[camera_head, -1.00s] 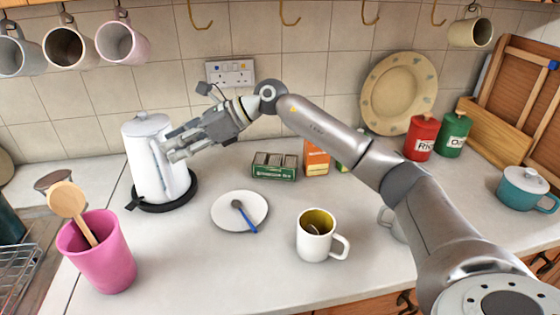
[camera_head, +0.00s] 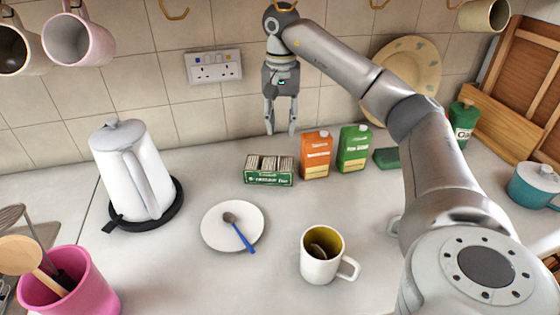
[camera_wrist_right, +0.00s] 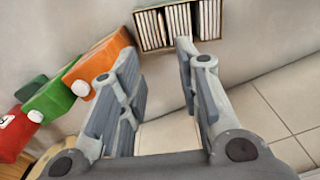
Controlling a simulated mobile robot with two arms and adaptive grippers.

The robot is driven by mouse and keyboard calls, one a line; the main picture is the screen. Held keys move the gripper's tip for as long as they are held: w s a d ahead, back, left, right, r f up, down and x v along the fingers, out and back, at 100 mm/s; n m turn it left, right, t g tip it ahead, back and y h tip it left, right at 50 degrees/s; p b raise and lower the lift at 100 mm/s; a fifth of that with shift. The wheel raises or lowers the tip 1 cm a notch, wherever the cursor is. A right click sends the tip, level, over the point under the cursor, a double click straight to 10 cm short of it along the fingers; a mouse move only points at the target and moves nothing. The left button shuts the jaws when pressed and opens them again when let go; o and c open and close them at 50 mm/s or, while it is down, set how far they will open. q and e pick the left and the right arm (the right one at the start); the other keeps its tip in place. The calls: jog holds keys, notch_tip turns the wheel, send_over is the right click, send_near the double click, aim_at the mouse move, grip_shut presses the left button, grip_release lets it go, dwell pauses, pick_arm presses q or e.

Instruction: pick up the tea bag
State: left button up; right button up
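The tea bags stand upright in rows inside a small green box (camera_head: 270,179) on the counter near the back wall. In the right wrist view the tea bags (camera_wrist_right: 180,24) show as pale packets in the box's compartments. My right gripper (camera_head: 281,131) points down above and behind the box, close to the tiled wall. Its fingers are apart with nothing between them. In the right wrist view the gripper (camera_wrist_right: 160,75) is also open, and the box lies beyond its fingertips. My left gripper is not in view.
Orange (camera_head: 316,155) and green (camera_head: 353,149) cartons stand right of the tea box. A white kettle (camera_head: 133,170) is at left. A saucer with a spoon (camera_head: 215,238) and a white mug (camera_head: 321,257) stand in front. A pink cup (camera_head: 75,290) is at front left.

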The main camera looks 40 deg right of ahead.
send_near(279, 167)
jog(key=shift+w+d+f, duration=0.95)
jog(key=shift+w+f, duration=0.1)
jog(key=shift+f, duration=0.25)
notch_tip(279, 167, down, 5)
jog(key=shift+r+p, duration=0.1)
jog(key=shift+p, duration=0.65)
jog(key=shift+f, duration=0.2)
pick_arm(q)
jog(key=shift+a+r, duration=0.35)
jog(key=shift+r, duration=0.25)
pick_arm(e)
grip_shut()
